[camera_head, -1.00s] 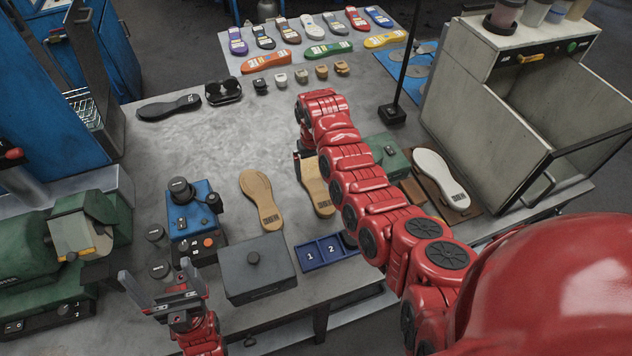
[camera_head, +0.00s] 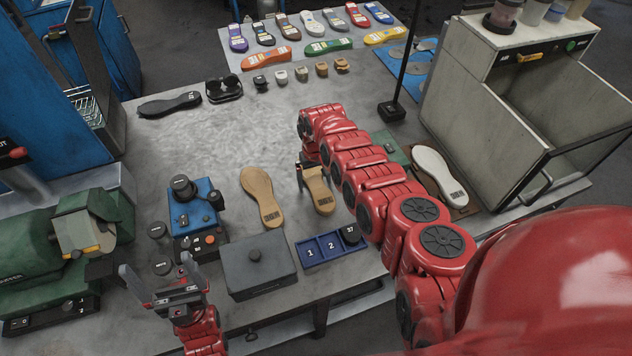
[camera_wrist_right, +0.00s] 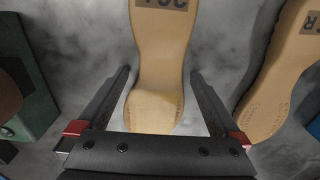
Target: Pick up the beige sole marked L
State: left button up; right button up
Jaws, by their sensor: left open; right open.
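Two beige soles lie on the grey bench in the head view, the left one (camera_head: 261,195) and the right one (camera_head: 321,196). In the right wrist view the right one (camera_wrist_right: 158,60) lies between my fingers, its dark label upside down and cut by the frame edge; its letter is hard to make out. The other sole (camera_wrist_right: 283,80) has a label that appears to show R. My right gripper (camera_head: 316,168) is open, with one finger (camera_wrist_right: 160,78) on each side of the sole's narrower end, apart from it. My left gripper (camera_head: 158,285) is open and empty at the front left.
A blue numbered tray (camera_head: 330,247) and a grey lidded box (camera_head: 256,268) stand in front of the soles. A blue device (camera_head: 195,215) is to the left. A white sole (camera_head: 437,172) lies on a brown board at right, beside a green block (camera_head: 388,148).

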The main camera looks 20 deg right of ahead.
jog(key=c, duration=1.4)
jog(key=shift+o, duration=0.2)
jog(key=shift+r, duration=0.15)
